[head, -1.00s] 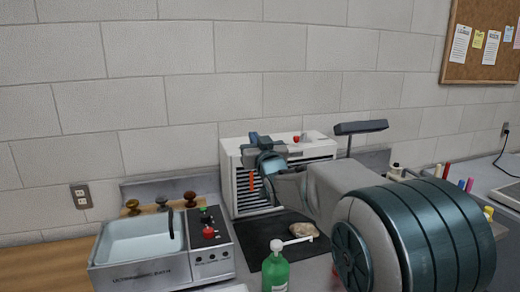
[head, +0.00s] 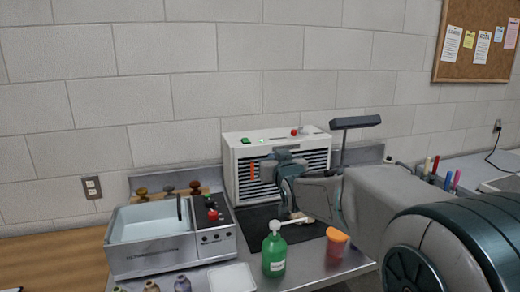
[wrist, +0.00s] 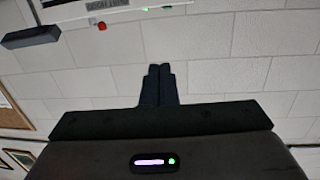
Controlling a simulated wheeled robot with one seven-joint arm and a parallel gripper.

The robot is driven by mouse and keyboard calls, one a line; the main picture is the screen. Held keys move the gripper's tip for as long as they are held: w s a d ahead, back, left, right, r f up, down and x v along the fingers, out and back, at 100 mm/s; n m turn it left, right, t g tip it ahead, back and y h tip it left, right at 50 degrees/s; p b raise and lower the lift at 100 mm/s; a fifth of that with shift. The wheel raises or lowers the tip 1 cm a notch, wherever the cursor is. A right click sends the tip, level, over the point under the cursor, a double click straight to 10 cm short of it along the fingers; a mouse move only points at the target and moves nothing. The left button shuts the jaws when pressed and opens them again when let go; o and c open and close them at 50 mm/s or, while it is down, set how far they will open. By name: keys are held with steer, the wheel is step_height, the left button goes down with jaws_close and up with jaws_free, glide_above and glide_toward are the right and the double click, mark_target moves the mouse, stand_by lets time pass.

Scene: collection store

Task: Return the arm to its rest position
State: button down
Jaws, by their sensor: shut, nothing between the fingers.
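My gripper (head: 284,160) is in the middle of the head view, in front of the white slatted unit (head: 243,150) and above the dark mat. In the wrist view its two dark fingers (wrist: 157,86) lie together, with nothing between them and the block wall behind. My arm reaches in from the right of the head view and hides part of the bench and of the mat.
An ultrasonic bath (head: 150,258) stands at the left. A green bottle (head: 273,255) and an orange-topped cup (head: 337,242) stand near the front. A lamp (head: 355,122) rises behind my arm. A pale lump (head: 300,217) lies on the mat (head: 250,217).

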steer(key=s+d+f+g+h, duration=0.1)
steer(key=s+d+f+g, duration=0.2)
steer(key=s+f, duration=0.4)
steer(key=s+d+f+m+g+h+b, duration=0.1)
steer(key=s+d+f+g, duration=0.3)
steer(key=s, duration=1.2)
steer(key=s+d+f+m+g+h, duration=0.1)
steer(key=s+d+f+g, duration=0.3)
steer(key=s+f+g, duration=0.3)
steer(key=s+f, duration=0.3)
steer(key=s, duration=0.2)
steer(key=shift+h, duration=0.3)
